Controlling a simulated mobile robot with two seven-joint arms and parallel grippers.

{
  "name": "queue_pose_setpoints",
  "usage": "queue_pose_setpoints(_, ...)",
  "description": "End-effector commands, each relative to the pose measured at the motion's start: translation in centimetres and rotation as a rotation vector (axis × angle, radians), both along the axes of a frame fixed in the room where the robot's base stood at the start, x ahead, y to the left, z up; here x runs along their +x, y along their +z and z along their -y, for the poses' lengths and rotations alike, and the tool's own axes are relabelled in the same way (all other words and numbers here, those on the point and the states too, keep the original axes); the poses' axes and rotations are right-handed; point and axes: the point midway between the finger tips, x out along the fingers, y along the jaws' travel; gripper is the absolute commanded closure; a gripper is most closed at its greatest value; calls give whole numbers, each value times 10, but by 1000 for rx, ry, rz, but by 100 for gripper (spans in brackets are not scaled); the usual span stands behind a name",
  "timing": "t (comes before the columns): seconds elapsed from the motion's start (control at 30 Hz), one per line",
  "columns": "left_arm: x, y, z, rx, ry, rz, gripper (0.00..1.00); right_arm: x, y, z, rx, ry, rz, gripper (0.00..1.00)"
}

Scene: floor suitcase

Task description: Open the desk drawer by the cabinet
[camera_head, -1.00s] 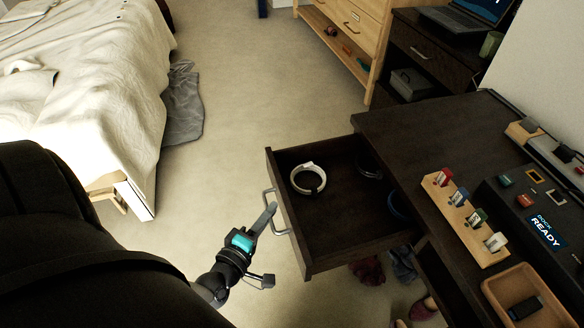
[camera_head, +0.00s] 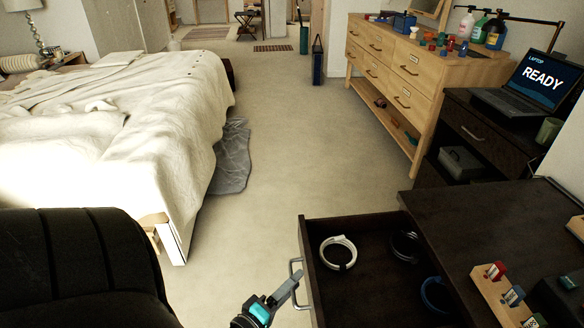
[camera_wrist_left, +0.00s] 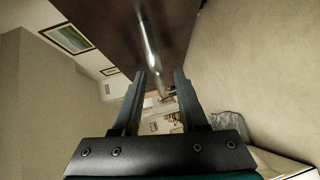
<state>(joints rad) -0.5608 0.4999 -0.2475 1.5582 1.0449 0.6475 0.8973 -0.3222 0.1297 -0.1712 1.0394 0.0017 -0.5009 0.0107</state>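The dark desk drawer (camera_head: 375,292) stands pulled out from the dark desk (camera_head: 445,207). It holds a white ring-shaped item (camera_head: 323,246), a dark ring (camera_head: 403,240) and a blue ring (camera_head: 427,295). Its metal bar handle (camera_head: 292,267) is on the front, facing left. My left gripper (camera_head: 291,283) is at this handle. In the left wrist view its two fingers (camera_wrist_left: 160,77) are apart, with the handle (camera_wrist_left: 151,44) in line with the gap and the drawer front above. I cannot tell whether they touch. My right gripper is not in view.
A light wood cabinet (camera_head: 410,75) with drawers and bottles on top stands behind. A dark side unit (camera_head: 466,130) carries a laptop (camera_head: 525,86). A black padded chair-like shape (camera_head: 85,262) fills the lower left. A bed (camera_head: 130,110) is at left; carpet (camera_head: 275,150) between is clear.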

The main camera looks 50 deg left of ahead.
Motion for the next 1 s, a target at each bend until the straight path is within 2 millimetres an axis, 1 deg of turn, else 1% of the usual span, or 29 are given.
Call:
queue_pose_setpoints(0.33,-1,0,0,0,0,0,58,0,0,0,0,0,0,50)
queue_pose_setpoints(0.47,-9,1,1,0,-1,-3,58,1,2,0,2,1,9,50)
queue_pose_setpoints(0.57,-23,3,3,-2,0,-5,58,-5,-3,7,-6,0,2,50)
queue_pose_setpoints(0.67,-43,6,6,-1,0,-7,58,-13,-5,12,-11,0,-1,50)
queue_pose_setpoints(0.9,-99,14,13,-1,0,-6,58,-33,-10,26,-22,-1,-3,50)
queue_pose_setpoints(1.0,-119,17,16,0,1,-4,58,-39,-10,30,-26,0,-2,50)
